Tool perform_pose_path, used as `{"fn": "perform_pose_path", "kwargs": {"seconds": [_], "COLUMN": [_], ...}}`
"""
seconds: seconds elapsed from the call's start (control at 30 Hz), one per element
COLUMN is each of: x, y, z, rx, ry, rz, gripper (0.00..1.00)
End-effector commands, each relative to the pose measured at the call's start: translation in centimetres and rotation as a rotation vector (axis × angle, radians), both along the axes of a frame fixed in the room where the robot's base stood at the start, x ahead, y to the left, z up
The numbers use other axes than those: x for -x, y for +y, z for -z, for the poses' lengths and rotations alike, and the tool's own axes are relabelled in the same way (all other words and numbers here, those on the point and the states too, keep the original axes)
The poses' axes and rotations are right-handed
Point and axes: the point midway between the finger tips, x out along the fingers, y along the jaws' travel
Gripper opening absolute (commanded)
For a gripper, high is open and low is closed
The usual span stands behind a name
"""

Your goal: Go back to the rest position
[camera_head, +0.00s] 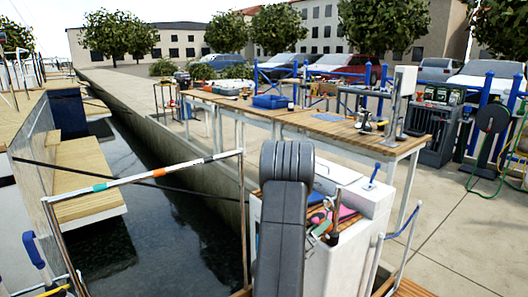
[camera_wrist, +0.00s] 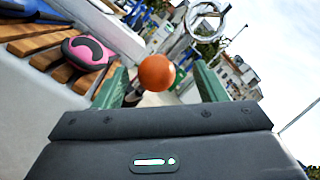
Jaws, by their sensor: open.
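My gripper (camera_wrist: 160,76) shows in the wrist view with its two green fingers spread apart. An orange ball-shaped thing (camera_wrist: 157,71) appears between the fingertips, with gaps visible on both sides. I cannot tell how far beyond the fingers it lies. In the head view my dark arm rises in front of a white cockpit locker and hides the gripper.
A pink and black item (camera_wrist: 87,52) lies on wooden slats (camera_wrist: 38,44) beside the white wall. In the head view, the white locker (camera_head: 374,201) holds several small items. Long workbenches (camera_head: 290,116) stand on the quay, with dark water (camera_head: 165,235) at left.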

Motion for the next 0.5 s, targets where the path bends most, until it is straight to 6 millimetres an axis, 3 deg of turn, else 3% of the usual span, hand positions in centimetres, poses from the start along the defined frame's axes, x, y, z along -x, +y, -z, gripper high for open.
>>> {"fn": "perform_pose_path", "kwargs": {"seconds": [0.5], "x": [0.55], "y": [0.82], "z": [0.65], "rx": [-0.001], "ry": [0.001], "rz": [-0.001], "gripper": [0.66]}}
